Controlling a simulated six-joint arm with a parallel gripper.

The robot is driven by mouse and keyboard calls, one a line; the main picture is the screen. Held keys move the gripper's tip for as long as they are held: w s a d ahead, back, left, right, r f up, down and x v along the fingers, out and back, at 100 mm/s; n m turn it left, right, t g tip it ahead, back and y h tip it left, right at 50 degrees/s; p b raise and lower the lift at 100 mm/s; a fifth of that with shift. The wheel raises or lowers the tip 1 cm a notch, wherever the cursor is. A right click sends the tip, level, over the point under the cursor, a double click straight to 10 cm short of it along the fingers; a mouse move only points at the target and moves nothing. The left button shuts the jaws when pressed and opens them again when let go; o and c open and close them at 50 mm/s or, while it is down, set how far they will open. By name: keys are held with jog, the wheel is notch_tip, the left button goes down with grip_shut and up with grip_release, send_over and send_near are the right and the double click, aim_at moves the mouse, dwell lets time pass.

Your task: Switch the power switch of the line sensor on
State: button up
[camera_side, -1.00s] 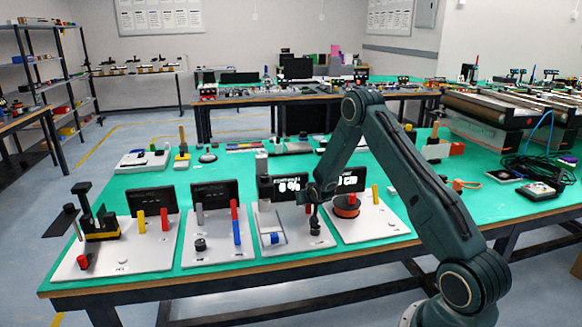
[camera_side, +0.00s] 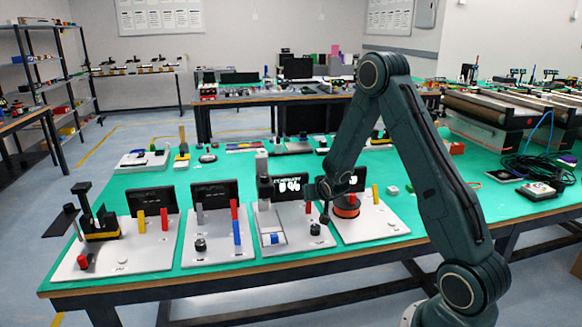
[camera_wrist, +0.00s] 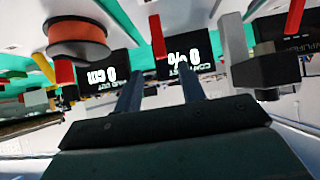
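The board third from left (camera_side: 264,215) carries a display (camera_side: 290,188) reading 0 %, a grey post (camera_side: 262,172), a blue block (camera_side: 274,239) and a black knob (camera_side: 316,229). That display also shows in the wrist view (camera_wrist: 186,62), with small lettering like "contrast". I take this board for the line sensor, but no label confirms it. I cannot make out which part is its power switch or its position. My gripper (camera_side: 325,219) hangs over the board's right side, near the black knob. In the wrist view, its fingers (camera_wrist: 160,88) are apart with nothing visible between them.
The board on the right (camera_side: 385,226) holds an orange spool (camera_side: 346,206) close to my gripper and a yellow post (camera_side: 375,194). Upright displays stand behind the boards. Green tabletop behind them is partly clear.

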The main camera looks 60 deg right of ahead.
jog(key=shift+v, duration=1.2)
jog(key=shift+w+d, duration=0.1)
jog(key=w+d+g+y, duration=0.1)
jog(key=w, duration=0.1)
jog(key=w+d+g+y, duration=0.3)
jog(key=w+d+g, duration=0.1)
jog(key=shift+w+d+m+y, duration=0.25)
jog(key=shift+w+m+y, duration=0.15)
jog(key=shift+w+d+r+g+y, duration=0.1)
jog(key=shift+d+r+g+y, duration=0.1)
jog(key=shift+r+g+y, duration=0.4)
notch_tip(320, 180, up, 2)
jog(key=shift+y, duration=0.4)
jog(key=shift+s+d+r+n+g+y, duration=0.1)
jog(key=shift+s+r+n+g+y, duration=0.15)
jog(key=shift+r, duration=0.2)
jog(key=shift+s+r+n+g+y, duration=0.1)
jog(key=shift+s+r+n+g, duration=0.1)
jog(key=shift+r+g, duration=0.2)
